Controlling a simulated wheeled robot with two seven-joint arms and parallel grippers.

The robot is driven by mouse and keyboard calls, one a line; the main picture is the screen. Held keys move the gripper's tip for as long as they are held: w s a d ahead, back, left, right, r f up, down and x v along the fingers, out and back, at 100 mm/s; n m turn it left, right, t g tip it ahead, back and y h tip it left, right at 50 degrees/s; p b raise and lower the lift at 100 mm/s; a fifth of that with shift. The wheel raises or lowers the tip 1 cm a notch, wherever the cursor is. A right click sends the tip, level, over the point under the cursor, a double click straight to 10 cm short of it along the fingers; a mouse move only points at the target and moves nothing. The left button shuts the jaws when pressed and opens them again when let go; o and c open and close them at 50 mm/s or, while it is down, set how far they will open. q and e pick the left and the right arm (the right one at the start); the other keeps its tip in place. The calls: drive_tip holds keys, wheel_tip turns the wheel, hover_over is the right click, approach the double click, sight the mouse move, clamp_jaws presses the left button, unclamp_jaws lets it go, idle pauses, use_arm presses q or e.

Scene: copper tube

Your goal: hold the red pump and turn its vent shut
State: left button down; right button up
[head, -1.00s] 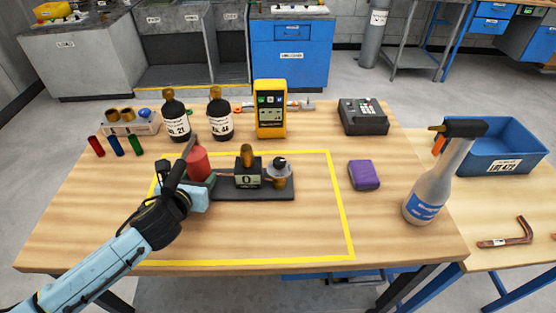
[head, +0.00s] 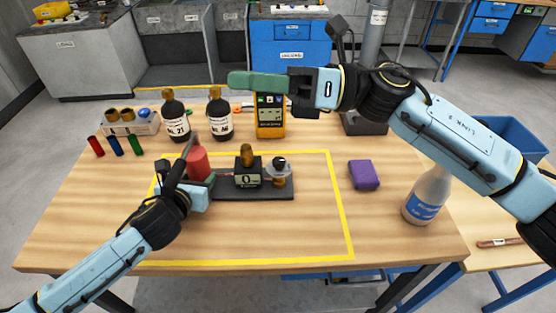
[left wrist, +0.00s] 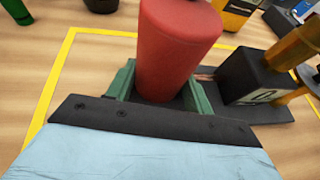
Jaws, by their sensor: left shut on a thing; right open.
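The red pump (head: 198,162) stands at the left end of a dark base plate (head: 228,196) inside the yellow outline; it also shows large in the left wrist view (left wrist: 178,45). My left gripper (head: 197,180) is shut on it, with green fingers on both sides of its lower part in the left wrist view. A black block marked 0 (head: 247,180) with a brass top stands mid-plate. My right gripper (head: 240,84) is open and empty, above the table's back.
Two dark bottles (head: 175,118), a yellow meter (head: 270,122) and a rack (head: 130,122) stand at the back. A purple block (head: 364,175) and a spray bottle (head: 425,200) are on the right. The front inside the yellow outline (head: 345,225) is clear.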

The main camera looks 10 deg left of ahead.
drive_tip(key=s+a+f+n+g, duration=0.2)
drive_tip(key=s+a+f+n, duration=0.15)
drive_tip(key=s+f, duration=0.35)
drive_tip(key=m+t+h, duration=0.2)
drive_tip(key=m+t, duration=0.3)
drive_tip(key=t, duration=0.7)
approach(285, 164)
drive_tip(key=shift+s+a+f, duration=0.1)
drive_tip(key=shift+f+t, duration=0.1)
drive_tip(key=shift+t, duration=0.2)
drive_tip(key=x, duration=1.1)
drive_tip(key=shift+a, duration=0.3)
drive_tip(key=shift+c, duration=0.2)
drive_tip(key=c, duration=0.9)
